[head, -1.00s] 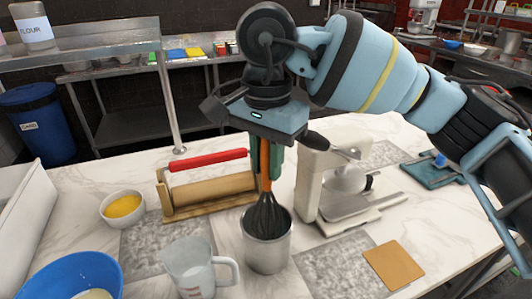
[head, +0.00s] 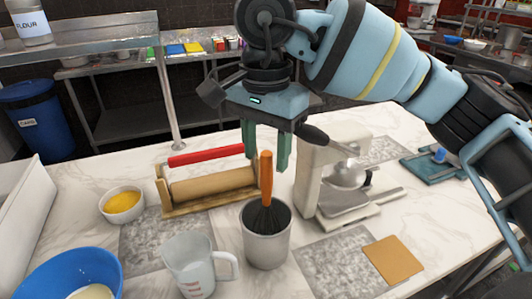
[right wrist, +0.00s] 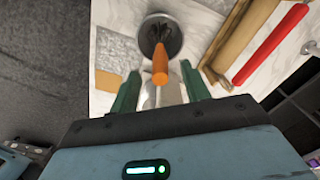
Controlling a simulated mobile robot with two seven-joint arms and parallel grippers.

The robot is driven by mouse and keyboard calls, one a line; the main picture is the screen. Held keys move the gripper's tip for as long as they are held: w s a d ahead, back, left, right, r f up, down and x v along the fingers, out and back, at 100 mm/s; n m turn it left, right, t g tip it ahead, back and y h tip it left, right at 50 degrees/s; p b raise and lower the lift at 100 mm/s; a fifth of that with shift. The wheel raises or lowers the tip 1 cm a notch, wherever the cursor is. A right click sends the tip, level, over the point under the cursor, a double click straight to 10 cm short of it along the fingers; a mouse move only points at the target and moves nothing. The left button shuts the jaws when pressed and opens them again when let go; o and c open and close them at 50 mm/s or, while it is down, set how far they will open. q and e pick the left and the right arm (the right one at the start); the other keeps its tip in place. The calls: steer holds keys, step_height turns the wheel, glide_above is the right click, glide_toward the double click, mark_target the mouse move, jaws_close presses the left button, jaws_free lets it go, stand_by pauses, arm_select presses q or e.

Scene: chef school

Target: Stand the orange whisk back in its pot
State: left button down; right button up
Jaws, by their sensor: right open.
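The orange whisk (head: 266,178) stands in the grey metal pot (head: 267,247), wires down inside and orange handle sticking up above the rim. It is nearly upright. The lower wires are hidden by the pot wall. My left gripper is not in view.
A measuring jug (head: 192,264) stands at front left, a cream mixer-like machine (head: 310,175) at right. A wooden square (head: 393,260) lies front right.

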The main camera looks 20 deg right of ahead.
step_height(320, 180, up, 6)
steer(key=shift+r, duration=0.25)
steer(key=shift+f, duration=0.1)
stand_by(1.0)
